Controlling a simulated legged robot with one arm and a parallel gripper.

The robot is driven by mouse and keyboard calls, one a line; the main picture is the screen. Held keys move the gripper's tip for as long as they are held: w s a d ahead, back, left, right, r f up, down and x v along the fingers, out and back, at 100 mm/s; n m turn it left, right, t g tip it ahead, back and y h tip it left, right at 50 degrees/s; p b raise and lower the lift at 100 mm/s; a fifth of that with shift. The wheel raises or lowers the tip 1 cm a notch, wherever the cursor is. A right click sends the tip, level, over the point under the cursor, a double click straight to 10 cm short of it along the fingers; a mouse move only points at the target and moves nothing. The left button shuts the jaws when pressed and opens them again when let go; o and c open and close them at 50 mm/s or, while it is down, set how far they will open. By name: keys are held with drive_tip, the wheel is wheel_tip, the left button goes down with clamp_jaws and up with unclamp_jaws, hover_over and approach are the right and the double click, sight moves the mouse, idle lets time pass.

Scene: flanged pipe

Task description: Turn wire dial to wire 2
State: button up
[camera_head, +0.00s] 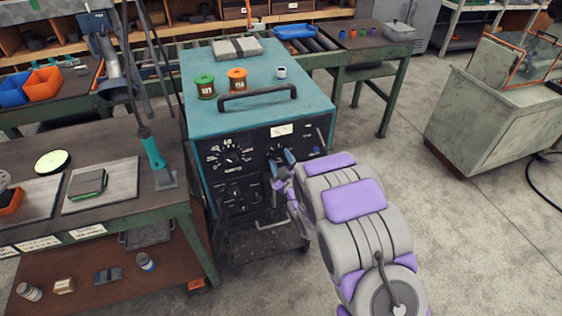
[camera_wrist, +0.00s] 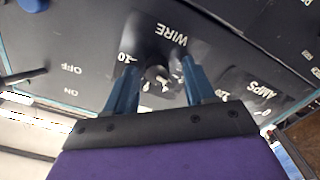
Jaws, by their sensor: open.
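The teal welding machine (camera_head: 262,112) stands in the middle of the head view, its black front panel facing me. The wire dial (camera_wrist: 157,75) shows in the wrist view below the upside-down label WIRE, with marks around it. Its pointer setting is too unclear to read. My gripper (camera_wrist: 155,72) is open, with one blue finger on each side of the dial. I cannot tell whether the fingers touch it. In the head view my gripper (camera_head: 281,162) is at the panel's upper middle and partly hides the dial.
A large amps dial (camera_head: 232,156) is left of my gripper on the panel. Green (camera_head: 205,86) and orange (camera_head: 237,78) spools and a black handle (camera_head: 258,96) are on top. A workbench (camera_head: 110,192) stands close on the left.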

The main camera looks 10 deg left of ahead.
drive_tip(key=shift+s+d, duration=0.1)
drive_tip(key=shift+d, duration=0.05)
drive_tip(key=p+v, duration=1.3)
drive_tip(key=v, duration=0.4)
idle(0.4)
idle(0.4)
drive_tip(key=shift+a, duration=0.25)
